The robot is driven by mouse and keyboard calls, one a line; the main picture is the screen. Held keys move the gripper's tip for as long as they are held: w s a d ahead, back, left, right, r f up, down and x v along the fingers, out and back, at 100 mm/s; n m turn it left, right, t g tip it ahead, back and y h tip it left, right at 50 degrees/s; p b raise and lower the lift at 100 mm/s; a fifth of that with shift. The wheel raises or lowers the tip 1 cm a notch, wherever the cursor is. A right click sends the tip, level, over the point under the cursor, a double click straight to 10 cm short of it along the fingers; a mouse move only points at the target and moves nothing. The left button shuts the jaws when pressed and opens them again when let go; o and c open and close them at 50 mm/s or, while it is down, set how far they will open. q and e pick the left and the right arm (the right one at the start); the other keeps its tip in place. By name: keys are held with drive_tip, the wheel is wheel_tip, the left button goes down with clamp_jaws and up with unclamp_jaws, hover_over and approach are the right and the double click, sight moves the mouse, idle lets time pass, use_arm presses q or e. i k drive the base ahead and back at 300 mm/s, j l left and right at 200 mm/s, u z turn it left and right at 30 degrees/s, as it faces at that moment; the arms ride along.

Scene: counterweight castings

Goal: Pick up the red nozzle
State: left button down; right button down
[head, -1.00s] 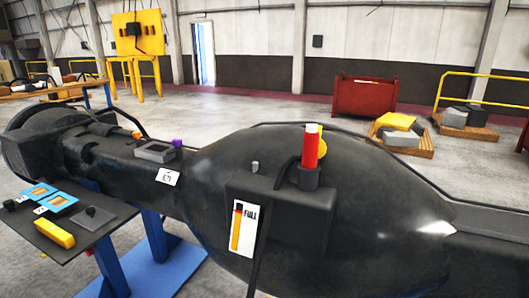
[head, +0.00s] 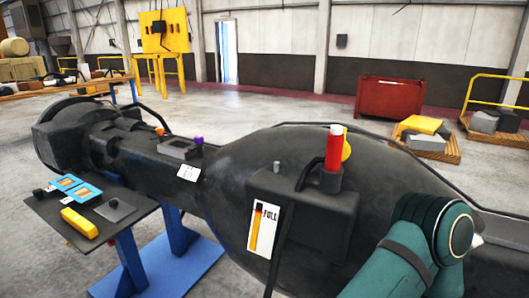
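The red nozzle (head: 333,150) stands upright in a black holder on top of a dark box on the large black casting (head: 235,165). It is a red cylinder with a pale top end. A yellow round part (head: 346,146) shows just behind it. A teal and dark arm of mine is in the lower right, to the right of the box and nozzle and apart from the nozzle. Its gripper is not visible. My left gripper is not in the picture.
A white card marked FULL (head: 263,229) is on the box front. A small side table (head: 88,221) at left holds a yellow block (head: 79,223) and blue-framed pieces (head: 75,187). A red bin (head: 389,97) and pallets (head: 435,148) stand on the floor behind.

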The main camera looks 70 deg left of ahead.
sight(332, 168)
drive_tip(key=u, duration=1.95)
